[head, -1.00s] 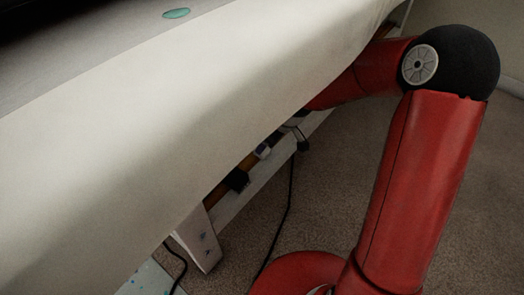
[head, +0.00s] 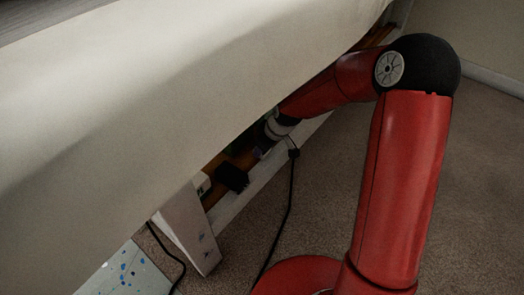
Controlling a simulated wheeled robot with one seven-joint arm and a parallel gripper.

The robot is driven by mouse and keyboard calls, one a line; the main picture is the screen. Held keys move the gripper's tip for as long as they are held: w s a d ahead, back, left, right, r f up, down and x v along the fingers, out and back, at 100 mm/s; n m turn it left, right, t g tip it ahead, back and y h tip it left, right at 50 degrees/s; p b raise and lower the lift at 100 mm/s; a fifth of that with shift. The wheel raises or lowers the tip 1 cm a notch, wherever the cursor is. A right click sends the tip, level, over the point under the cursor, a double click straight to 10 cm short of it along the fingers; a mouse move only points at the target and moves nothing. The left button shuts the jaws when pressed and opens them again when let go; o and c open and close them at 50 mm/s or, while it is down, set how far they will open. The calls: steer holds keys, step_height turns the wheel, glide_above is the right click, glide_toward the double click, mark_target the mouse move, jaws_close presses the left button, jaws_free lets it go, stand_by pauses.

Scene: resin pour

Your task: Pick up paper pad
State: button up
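I see no paper pad that I can make out in the head view. My red arm reaches in under the edge of the cloth-covered table (head: 170,110), and its pale wrist shows there in shadow.
A dark block (head: 232,177) and other small items sit in the shadow under the table. A white table leg (head: 188,232) stands below. Black cables (head: 288,205) hang to the carpet (head: 325,210). A white panel with blue specks (head: 122,277) lies at the bottom left.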

steer(key=shift+c, duration=0.9)
steer(key=shift+r, duration=0.1)
steer(key=shift+r, duration=0.25)
steer(key=s+d+p, duration=0.4)
steer(key=s+d, duration=0.7)
steer(key=d, duration=0.3)
steer(key=shift+d+r, duration=0.2)
steer(key=shift+r, duration=0.2)
steer(key=o, duration=0.3)
steer(key=shift+c, duration=1.2)
steer(key=shift+a, duration=0.1)
